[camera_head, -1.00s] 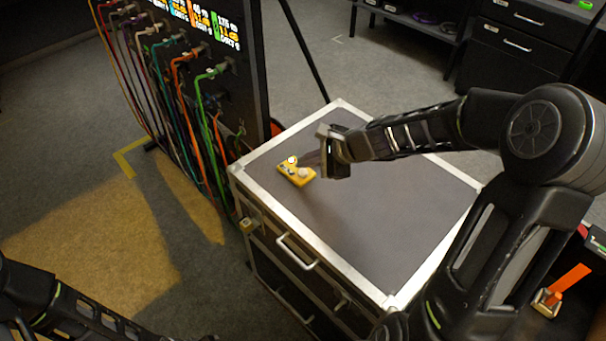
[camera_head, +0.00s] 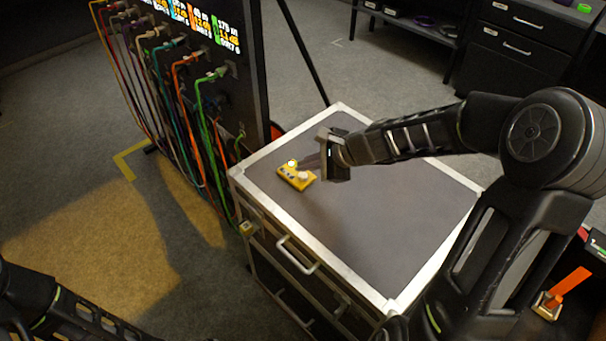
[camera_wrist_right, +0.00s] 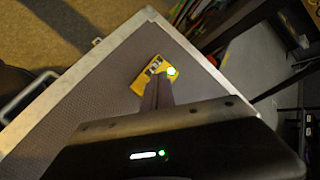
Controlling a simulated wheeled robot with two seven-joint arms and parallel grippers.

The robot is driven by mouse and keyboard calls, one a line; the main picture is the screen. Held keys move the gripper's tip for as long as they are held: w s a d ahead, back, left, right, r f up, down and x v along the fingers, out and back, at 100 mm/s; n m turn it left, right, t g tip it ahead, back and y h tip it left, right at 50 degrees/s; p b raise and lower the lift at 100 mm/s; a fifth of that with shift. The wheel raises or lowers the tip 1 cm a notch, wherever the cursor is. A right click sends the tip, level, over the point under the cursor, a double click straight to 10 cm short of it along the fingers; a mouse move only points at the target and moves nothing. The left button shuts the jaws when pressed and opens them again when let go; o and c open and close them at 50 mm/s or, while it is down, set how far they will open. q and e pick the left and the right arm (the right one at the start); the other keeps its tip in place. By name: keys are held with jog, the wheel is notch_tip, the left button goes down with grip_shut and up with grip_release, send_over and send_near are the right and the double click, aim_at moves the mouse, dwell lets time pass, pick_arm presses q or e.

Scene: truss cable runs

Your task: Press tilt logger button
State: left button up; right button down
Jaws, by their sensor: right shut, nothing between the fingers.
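The tilt logger is a small yellow device (camera_head: 297,177) lying on the grey top of a flight case (camera_head: 350,215), near its far left edge. A round pale part shows at its upper left and another light part near the fingers. My right gripper (camera_head: 306,167) is shut and empty, with its fingertips at the device in the head view.
A black panel with coloured cables (camera_head: 200,90) stands left of the case. Drawers (camera_head: 515,45) and a shelf stand at the back right. An orange upright piece (camera_head: 570,285) is at the lower right. Most of the case top is clear.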

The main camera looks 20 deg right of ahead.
aim_at(306, 177)
jog(key=shift+f, duration=0.1)
dwell(0.8)
jog(key=shift+f+b, duration=0.35)
jog(key=shift+b, duration=0.1)
jog(key=shift+f+b, duration=0.45)
jog(key=shift+b, duration=0.05)
dwell(0.6)
jog(key=shift+r, duration=0.15)
jog(key=shift+r+p, duration=0.75)
jog(key=shift+p, duration=0.05)
jog(key=shift+r, duration=0.1)
jog(key=shift+r+p, duration=2.25)
jog(key=shift+r, duration=0.15)
jog(key=shift+r, duration=0.1)
